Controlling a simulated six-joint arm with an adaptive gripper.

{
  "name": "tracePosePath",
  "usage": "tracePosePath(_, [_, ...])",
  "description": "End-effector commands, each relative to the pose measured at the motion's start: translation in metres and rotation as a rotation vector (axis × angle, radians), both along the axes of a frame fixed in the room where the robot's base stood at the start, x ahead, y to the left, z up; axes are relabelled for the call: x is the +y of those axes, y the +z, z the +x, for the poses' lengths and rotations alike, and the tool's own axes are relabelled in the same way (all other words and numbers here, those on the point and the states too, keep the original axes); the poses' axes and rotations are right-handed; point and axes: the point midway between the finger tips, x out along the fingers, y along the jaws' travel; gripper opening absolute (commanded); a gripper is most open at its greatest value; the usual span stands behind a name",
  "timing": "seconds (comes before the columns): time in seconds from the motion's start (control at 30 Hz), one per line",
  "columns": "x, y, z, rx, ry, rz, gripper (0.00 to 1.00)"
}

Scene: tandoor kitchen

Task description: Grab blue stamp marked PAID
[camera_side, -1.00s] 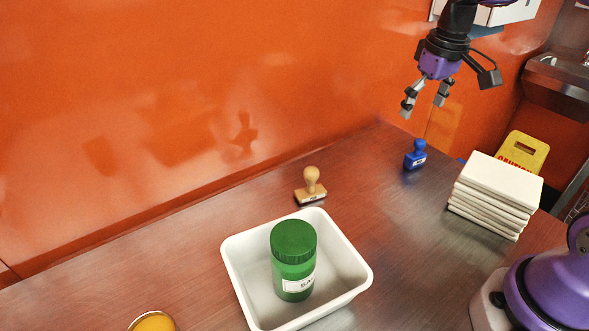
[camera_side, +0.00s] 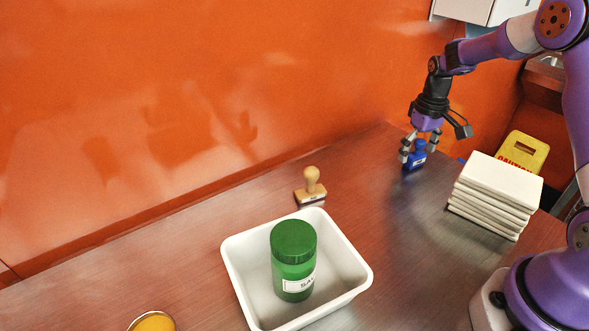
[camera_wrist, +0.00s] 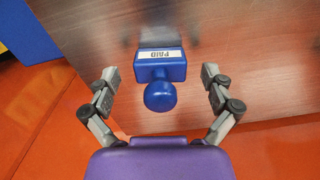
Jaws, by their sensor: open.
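The blue stamp (camera_side: 416,156) stands upright on the metal counter, near the orange wall at the back right. In the wrist view the blue stamp (camera_wrist: 160,72) shows its round knob and a white label reading PAID. My gripper (camera_side: 419,154) is lowered over the stamp, pointing down. In the wrist view my gripper (camera_wrist: 160,78) is open, with one finger on each side of the stamp and a visible gap on both sides. In the side view the fingers partly cover the stamp.
A wooden-handled stamp (camera_side: 311,188) stands left of the blue one. A white tray (camera_side: 358,277) holding a green jar (camera_side: 293,259) is at the front. A stack of white tiles (camera_side: 497,190) and a yellow sign (camera_side: 523,152) stand to the right. The counter (camera_side: 395,228) between is clear.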

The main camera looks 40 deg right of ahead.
Motion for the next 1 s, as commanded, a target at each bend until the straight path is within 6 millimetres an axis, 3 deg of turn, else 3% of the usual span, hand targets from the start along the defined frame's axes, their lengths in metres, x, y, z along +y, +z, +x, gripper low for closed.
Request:
tracePosePath(0.1, [0.0004, -0.0113, -0.0002, 0.001, 0.0, 0.001, 0.95])
tracePosePath(0.33, [0.0004, -0.0127, 0.0001, -0.001, 0.0, 0.0, 0.95])
tracePosePath(0.4, [0.0004, -0.0126, 0.0001, -0.001, 0.0, 0.0, 0.6])
tracePosePath(0.5, [0.0004, -0.0125, 0.0001, -0.001, 0.0, 0.0, 0.18])
tracePosePath(1.0, [0.0001, -0.0052, 0.0003, -0.002, 0.0, -0.001, 0.19])
